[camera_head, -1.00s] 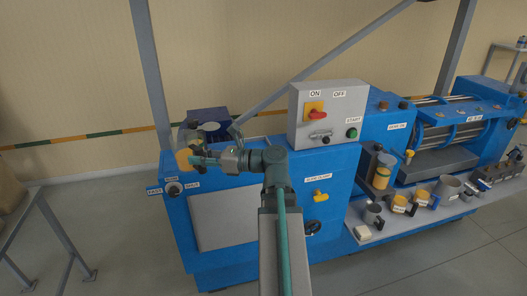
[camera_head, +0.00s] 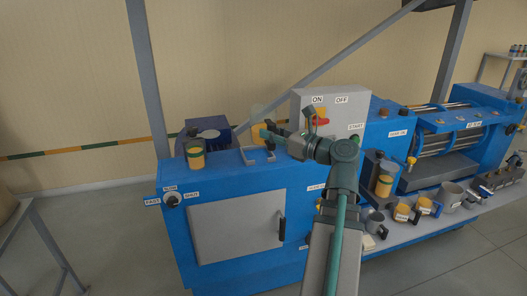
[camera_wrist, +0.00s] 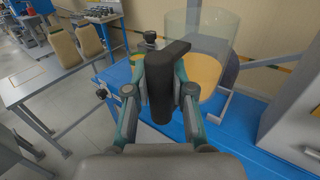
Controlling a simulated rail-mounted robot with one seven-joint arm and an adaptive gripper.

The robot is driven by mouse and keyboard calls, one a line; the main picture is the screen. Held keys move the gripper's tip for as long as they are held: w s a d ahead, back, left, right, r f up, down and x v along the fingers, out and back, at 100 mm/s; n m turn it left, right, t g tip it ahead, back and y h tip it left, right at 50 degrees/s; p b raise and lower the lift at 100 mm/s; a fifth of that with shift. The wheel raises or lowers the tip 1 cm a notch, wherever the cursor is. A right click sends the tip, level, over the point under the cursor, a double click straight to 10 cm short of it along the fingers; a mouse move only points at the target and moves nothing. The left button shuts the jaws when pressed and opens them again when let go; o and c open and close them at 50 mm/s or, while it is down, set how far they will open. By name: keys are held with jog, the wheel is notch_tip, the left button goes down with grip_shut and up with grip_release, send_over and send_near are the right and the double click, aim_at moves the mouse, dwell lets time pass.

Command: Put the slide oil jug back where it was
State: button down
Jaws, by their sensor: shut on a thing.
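A clear jug with yellow oil in its lower part (camera_wrist: 208,72) and a black handle (camera_wrist: 160,85) fills the middle of the wrist view. My gripper (camera_wrist: 158,105) is shut on the black handle, with one finger on each side. In the head view my gripper (camera_head: 272,137) holds the jug (camera_head: 258,135) above the blue machine's top, just behind a small grey bracket (camera_head: 257,155). The jug looks upright. I cannot tell whether its base touches anything, and I see no readable label on it.
The grey switch panel (camera_head: 350,115) rises close right of my gripper. Several mugs and jugs stand on the right shelf (camera_head: 450,215).

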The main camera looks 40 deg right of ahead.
jog(key=w+d, duration=0.1)
jog(key=w+d+f, duration=0.1)
jog(key=w, duration=0.1)
jog(key=w+f+p, duration=0.1)
jog(key=w, duration=0.1)
jog(key=shift+d, duration=0.4)
jog(key=w+f, duration=0.1)
jog(key=w+d+f, duration=0.1)
jog(key=f, duration=0.1)
jog(key=f+p, duration=0.1)
jog(key=shift+w+d+f, duration=0.25)
jog(key=shift+w, duration=0.15)
jog(key=shift+w+d+f+p, duration=0.1)
jog(key=shift+w+f+p, duration=0.15)
jog(key=shift+f, duration=0.55)
jog(key=shift+w+d+f+p, duration=0.1)
jog(key=shift+f+p, duration=0.25)
jog(key=shift+f, duration=0.45)
jog(key=shift+w+d+f+p, duration=0.1)
jog(key=shift+w+f+p, duration=0.15)
jog(key=shift+f, duration=0.55)
jog(key=shift+f, duration=0.2)
jog(key=c, duration=1)
grip_release()
jog(key=shift+r, duration=0.2)
